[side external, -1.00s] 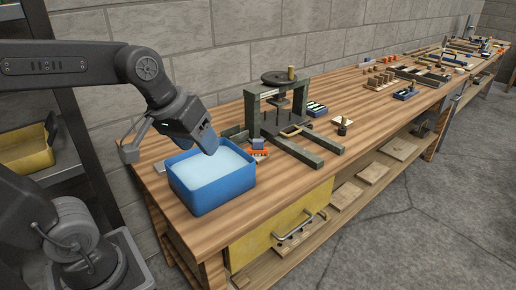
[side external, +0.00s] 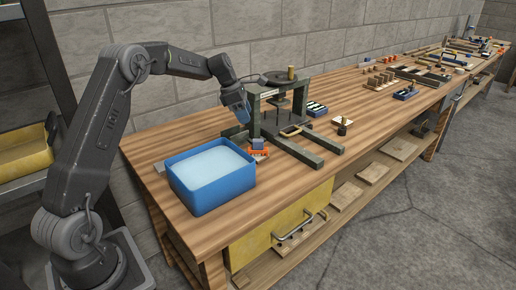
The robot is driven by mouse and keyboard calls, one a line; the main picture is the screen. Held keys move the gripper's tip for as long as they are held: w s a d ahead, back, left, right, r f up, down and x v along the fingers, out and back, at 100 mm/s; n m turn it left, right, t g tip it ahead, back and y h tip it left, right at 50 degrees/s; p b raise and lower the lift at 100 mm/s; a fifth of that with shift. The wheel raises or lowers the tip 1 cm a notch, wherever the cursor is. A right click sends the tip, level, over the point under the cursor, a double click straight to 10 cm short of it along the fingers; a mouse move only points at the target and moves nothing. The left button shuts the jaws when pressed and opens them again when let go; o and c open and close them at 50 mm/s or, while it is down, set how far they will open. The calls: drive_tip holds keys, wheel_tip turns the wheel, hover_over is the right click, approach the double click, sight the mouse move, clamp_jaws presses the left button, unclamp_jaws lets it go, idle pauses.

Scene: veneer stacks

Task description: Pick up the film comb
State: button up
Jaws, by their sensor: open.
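A small orange piece (side external: 258,154) with a blue block (side external: 259,144) on or against it lies on the bench, between the blue tub and the dark press. It may be the film comb, but it is too small to be sure. My gripper (side external: 241,121) has blue fingertips and points down just left of the press frame, above and behind the orange piece and apart from it. It is open, with nothing visible in it. The gap between its fingers is hard to make out from this side.
The blue tub (side external: 212,203) of pale liquid stands at the bench's near end. The dark press (side external: 256,115) rises close to the right of my gripper. Bare wood lies in front.

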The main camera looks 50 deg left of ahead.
sight(257, 140)
drive_tip(key=x, duration=1.4)
clamp_jaws()
idle(0.4)
